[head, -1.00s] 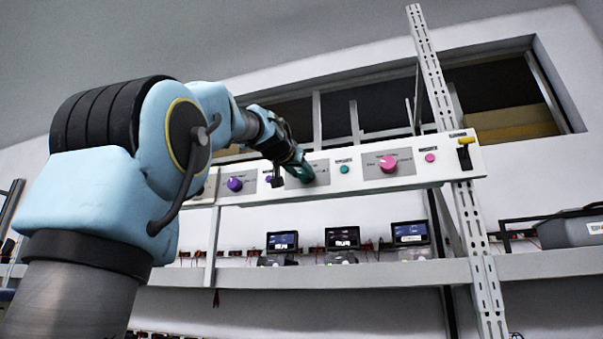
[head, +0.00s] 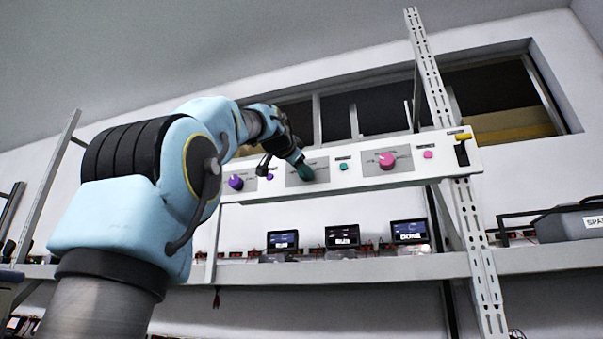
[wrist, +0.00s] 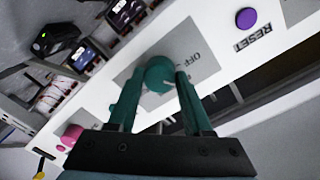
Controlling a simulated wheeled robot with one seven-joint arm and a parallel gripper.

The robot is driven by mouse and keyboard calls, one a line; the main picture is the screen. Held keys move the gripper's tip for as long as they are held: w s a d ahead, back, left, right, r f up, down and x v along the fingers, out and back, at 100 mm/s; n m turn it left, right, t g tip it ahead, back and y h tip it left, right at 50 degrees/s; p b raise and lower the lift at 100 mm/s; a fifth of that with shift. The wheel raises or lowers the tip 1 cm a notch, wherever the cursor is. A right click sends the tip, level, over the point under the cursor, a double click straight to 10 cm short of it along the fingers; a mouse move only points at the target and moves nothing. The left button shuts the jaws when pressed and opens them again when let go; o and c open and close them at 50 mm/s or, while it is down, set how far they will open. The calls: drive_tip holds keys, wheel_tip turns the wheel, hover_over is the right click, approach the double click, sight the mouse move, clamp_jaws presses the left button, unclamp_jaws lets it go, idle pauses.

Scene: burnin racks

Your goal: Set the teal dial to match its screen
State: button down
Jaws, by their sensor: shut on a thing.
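The teal dial (head: 306,174) is a round knob on a grey plate in the white control panel (head: 433,171). In the wrist view the dial (wrist: 160,70) sits between the tips of my gripper's teal fingers, with a pale pointer mark and "OFF" printed on the plate beside it. My gripper (wrist: 156,82) is shut on the dial; in the head view my gripper (head: 299,163) reaches it from the upper left and partly hides it. Three small screens stand on the shelf below: a left screen (head: 282,240), a middle screen (head: 342,236) and a right screen (head: 409,231) that seems to read "DONE".
A purple dial (head: 236,182) and a pink dial (head: 387,160) flank the teal one, with small buttons between, including a purple button (wrist: 246,18) by "RESET". A yellow-topped black switch (head: 462,149) is at the panel's right end.

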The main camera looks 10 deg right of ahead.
drive_tip(key=shift+m, duration=1)
drive_tip(key=shift+c, duration=1.6)
unclamp_jaws()
drive_tip(key=shift+s+b, duration=0.1)
drive_tip(key=shift+b, duration=0.2)
drive_tip(key=b+v, duration=0.4)
drive_tip(key=v, duration=0.6)
drive_tip(key=shift+s+b, duration=0.3)
